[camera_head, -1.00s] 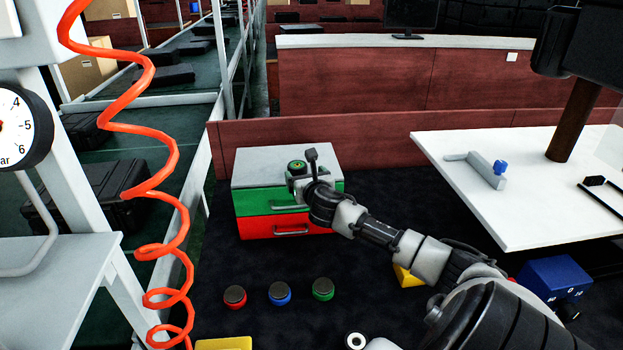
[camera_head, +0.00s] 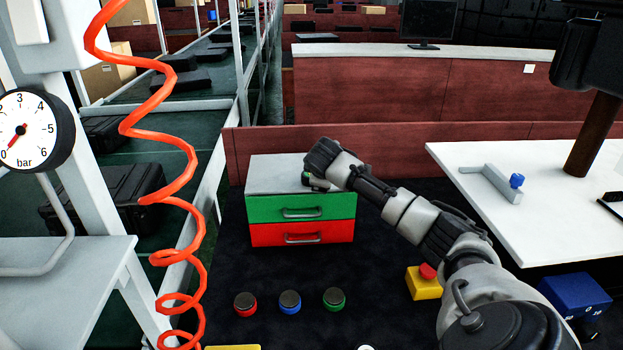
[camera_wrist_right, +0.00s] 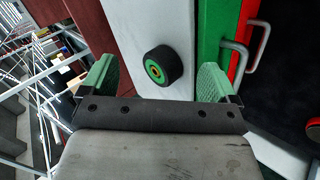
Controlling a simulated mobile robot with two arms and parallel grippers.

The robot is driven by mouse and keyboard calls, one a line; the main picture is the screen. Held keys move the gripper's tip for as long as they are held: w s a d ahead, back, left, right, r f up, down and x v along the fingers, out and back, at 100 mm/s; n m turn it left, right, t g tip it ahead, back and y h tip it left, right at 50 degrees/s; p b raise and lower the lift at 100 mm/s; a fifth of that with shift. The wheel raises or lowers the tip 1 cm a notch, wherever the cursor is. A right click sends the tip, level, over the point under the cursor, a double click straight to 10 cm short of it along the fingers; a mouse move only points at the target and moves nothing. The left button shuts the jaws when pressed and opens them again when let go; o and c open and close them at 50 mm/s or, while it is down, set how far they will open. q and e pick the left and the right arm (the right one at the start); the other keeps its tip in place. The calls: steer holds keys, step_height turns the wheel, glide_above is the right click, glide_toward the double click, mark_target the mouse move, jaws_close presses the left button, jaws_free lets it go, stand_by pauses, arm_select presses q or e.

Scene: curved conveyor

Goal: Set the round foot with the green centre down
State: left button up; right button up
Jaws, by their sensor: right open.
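The round foot is a black disc with a green ring and small orange middle. In the right wrist view the foot (camera_wrist_right: 163,65) rests on the grey top of the drawer cabinet (camera_wrist_right: 140,25). My right gripper (camera_wrist_right: 160,78) is open, its green-padded fingers on either side of the foot with a gap to each. In the head view my right arm reaches to the top of the cabinet (camera_head: 270,176), and the wrist hides most of the fingers and the foot. My left gripper is not in view.
The cabinet has a green drawer (camera_head: 285,212) above a red drawer (camera_head: 270,237), both shut. Red (camera_head: 245,305), blue (camera_head: 290,303) and green (camera_head: 334,300) buttons stand in front. A yellow box with a red button (camera_head: 424,283) is below my arm. An orange coiled hose (camera_head: 170,190) hangs left.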

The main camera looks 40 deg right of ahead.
step_height(320, 180, up, 6)
steer(key=w+a+m+g+y, duration=0.15)
steer(key=m+y, duration=0.35)
steer(key=m, duration=0.7)
steer(key=shift+g, duration=0.45)
steer(key=x, duration=0.3)
steer(key=p+x, duration=0.1)
steer(key=x, duration=0.6)
steer(key=shift+w+d+r, duration=0.25)
steer(key=shift+w+d, duration=0.15)
steer(key=c, duration=1.1)
steer(key=shift+r, duration=0.1)
